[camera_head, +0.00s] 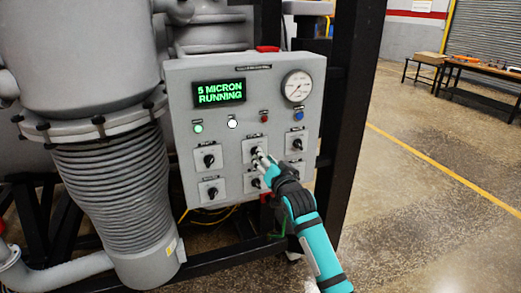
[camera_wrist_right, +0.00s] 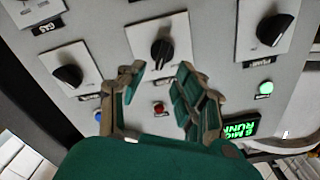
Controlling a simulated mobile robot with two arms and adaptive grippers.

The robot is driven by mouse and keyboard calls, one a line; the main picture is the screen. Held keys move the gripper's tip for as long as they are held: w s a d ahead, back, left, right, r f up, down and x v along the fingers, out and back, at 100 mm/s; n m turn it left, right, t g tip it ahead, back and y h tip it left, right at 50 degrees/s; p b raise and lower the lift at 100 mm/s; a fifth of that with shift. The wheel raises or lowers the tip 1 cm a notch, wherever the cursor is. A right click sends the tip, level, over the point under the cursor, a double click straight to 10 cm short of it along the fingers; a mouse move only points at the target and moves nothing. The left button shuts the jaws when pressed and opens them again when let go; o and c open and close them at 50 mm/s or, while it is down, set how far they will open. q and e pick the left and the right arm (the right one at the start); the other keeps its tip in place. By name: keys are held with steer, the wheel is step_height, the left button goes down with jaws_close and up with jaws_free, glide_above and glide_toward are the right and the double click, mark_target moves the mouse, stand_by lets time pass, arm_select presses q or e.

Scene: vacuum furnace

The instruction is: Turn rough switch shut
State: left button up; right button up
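A grey control panel (camera_head: 180,120) carries two rows of black rotary switches. In the right wrist view, which shows the panel upside down, the upper-row middle switch (camera_wrist_right: 162,50) lies just beyond my right gripper's fingertips. My right gripper (camera_wrist_right: 157,84) is open, its fingers apart with nothing between them, and does not visibly touch the switch. In the head view my right gripper (camera_head: 262,165) covers part of the middle switches. The labels are too small or blurred to tell which switch is the rough one. My left gripper is not in view.
The panel's display (camera_head: 219,93) reads "5 MICRON RUNNING". A round gauge (camera_head: 297,86) is at upper right, and a green lamp (camera_head: 198,128) is lit. Other switches stand close by, including the upper left one (camera_head: 208,160). A ribbed bellows (camera_head: 112,190) stands left of the panel.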

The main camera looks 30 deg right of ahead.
steer(key=shift+p+x, duration=0.3)
steer(key=shift+x, duration=1.7)
steer(key=shift+c, duration=0.3)
jaws_close()
